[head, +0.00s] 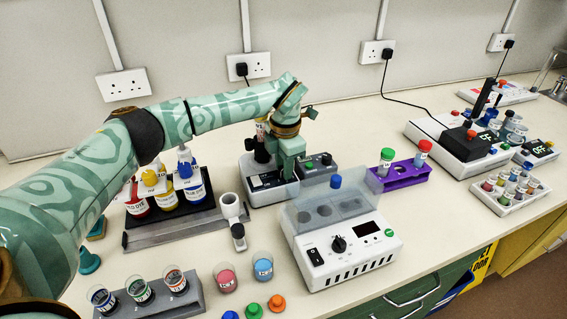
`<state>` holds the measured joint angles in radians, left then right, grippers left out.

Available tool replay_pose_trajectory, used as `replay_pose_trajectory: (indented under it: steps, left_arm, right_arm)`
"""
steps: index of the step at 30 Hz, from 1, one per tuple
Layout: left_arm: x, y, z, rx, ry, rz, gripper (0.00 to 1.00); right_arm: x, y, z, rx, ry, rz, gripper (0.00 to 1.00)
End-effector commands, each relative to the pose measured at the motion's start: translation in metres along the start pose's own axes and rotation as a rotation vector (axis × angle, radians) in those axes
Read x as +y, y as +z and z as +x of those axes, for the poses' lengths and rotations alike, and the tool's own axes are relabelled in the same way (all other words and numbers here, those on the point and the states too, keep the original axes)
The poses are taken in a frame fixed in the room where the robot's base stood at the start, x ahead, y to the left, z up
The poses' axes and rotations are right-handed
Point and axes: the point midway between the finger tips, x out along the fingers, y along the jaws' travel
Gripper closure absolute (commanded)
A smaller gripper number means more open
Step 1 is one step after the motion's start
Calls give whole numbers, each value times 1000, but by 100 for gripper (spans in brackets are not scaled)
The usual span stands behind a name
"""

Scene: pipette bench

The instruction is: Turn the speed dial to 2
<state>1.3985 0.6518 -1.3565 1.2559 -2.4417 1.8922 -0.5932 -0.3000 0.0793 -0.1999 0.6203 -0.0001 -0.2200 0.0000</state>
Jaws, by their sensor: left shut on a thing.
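My left gripper (288,168) points down at the front panel of a small white device (265,196) with a black panel, at the back middle of the bench. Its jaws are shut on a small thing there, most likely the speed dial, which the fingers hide. The dial's pointer and numbers cannot be read. Another black dial (339,243) shows on the larger white unit with a display in front; nothing touches it. My right gripper is not in view.
A grey box (318,168) with buttons adjoins the device on the right. A purple rack (400,175) with capped tubes stands further right. Dye bottles (191,184) stand left, under my arm. Pink (225,277) and blue (263,266) beakers stand in front.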

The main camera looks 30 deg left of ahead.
Motion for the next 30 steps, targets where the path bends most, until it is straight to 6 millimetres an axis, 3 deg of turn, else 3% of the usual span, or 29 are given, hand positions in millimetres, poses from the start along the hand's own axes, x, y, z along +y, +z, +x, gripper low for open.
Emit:
replay_pose_trajectory:
  steps: [15,30]
  left_arm:
    - [1,1,-7,16,3,-395,96]
    - [1,2,-4,33,2,-742,96]
  right_arm:
    - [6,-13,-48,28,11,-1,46]
    - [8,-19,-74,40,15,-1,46]
